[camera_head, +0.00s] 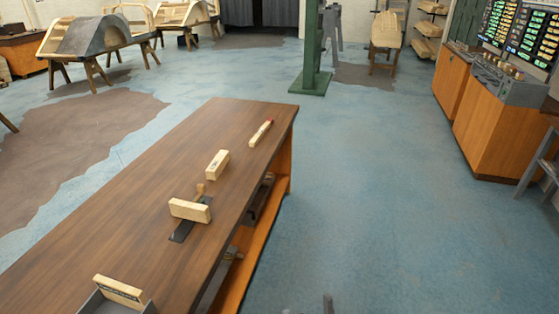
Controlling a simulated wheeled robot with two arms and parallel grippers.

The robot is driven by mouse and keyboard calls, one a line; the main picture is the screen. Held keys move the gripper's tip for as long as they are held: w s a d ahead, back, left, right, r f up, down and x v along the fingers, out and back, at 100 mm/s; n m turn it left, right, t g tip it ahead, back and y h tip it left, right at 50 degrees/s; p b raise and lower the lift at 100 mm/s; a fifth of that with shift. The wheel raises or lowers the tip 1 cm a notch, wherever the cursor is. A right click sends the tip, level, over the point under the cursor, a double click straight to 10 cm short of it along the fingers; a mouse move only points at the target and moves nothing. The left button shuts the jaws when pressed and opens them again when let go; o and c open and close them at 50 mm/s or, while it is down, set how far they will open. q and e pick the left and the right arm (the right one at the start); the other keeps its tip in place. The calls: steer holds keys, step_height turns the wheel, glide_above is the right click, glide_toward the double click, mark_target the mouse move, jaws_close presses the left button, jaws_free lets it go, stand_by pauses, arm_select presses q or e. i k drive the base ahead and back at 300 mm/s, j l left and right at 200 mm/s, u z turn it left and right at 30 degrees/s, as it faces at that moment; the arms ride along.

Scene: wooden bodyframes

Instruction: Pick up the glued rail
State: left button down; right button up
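Several pale wooden pieces are on the brown workbench (150,190). One pale block (188,210) lies across a dark plate (182,233), with a small brown knob just behind it. A second pale block (217,165) lies farther back on the bare top. A slim pale stick (261,133) with a red end lies near the far right edge. I cannot tell which piece is the glued rail; no glue is clearly visible. A small dark tip (328,305) shows at the bottom edge, apart from the bench; I cannot tell which gripper it belongs to, or its opening.
A grey open holder (95,304) with a labelled pale piece (119,291) sits at the bench's near end. An orange lower shelf (262,250) holds dark items. A green post (312,50) stands beyond the bench. Open blue floor lies to the right, before console cabinets (490,130).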

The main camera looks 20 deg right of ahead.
mark_target(221, 160)
steer(key=z, duration=0.15)
steer(key=i+l+u, duration=0.1)
steer(key=i+l, duration=0.2)
steer(key=i+l+u, duration=0.1)
steer(key=i+l, duration=0.2)
steer(key=i+l+u, duration=0.1)
steer(key=i+l, duration=0.25)
steer(key=i+l+u, duration=0.15)
steer(key=i+l, duration=0.2)
steer(key=i+l+u, duration=0.1)
steer(key=i+l, duration=0.2)
steer(key=i+l+u, duration=0.1)
steer(key=i+l, duration=0.15)
steer(key=l, duration=0.3)
steer(key=i+l+u, duration=0.1)
steer(key=i+l, duration=0.15)
steer(key=l, duration=0.2)
steer(key=i+l+u, duration=0.1)
steer(key=i+l, duration=0.15)
steer(key=l, duration=0.2)
